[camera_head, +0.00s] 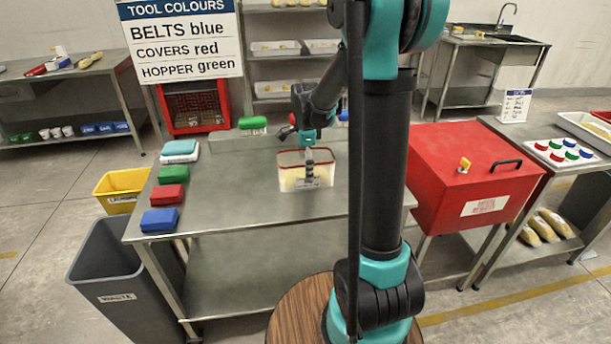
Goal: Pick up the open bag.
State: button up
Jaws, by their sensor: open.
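My gripper (310,178) points down at the clear tub with a red rim (287,156) on the middle steel table. Its dark fingers overlap the tub in the picture; I cannot tell whether they are inside it or in front of it. The gripper is open. The tub holds something pale yellow. I cannot make out an open bag for sure; the pale contents are partly hidden by the fingers. Several yellowish filled bags (552,223) lie on the lower shelf at the right, and I cannot tell whether any is open.
Coloured blocks, red (167,194) and blue (160,220) among them, line the left edge of the steel table (240,205). A red cabinet (470,165) stands right. A grey waste bin (105,265) and yellow crate (118,188) stand left. The table's front is clear.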

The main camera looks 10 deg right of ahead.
jog(key=shift+f, duration=0.4)
jog(key=c, duration=1.3)
jog(key=shift+c, duration=0.2)
jog(key=shift+r, duration=0.15)
